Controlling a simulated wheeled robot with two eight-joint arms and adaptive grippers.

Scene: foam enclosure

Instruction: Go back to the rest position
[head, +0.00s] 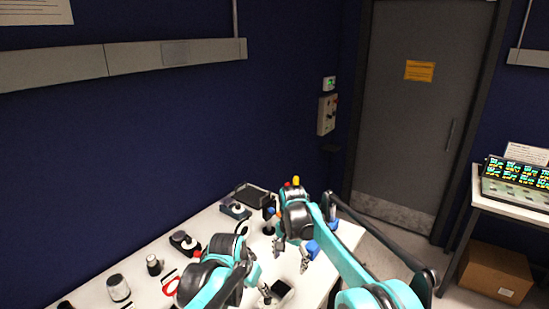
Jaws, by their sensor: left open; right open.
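My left gripper (266,292) is low in the head view, over the front part of the white table (208,232). It is open, and its fingers are small and partly hidden by my arm. My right gripper (291,254) is higher and further right, above the table, with its fingers apart and nothing seen between them. Both of my teal and black arms reach forward over the tabletop.
Jars (118,288), dark devices (184,242) and a black tray (250,195) stand along the table's wall side. A grey door (415,110) and a side table with a lit panel (515,180) are at right.

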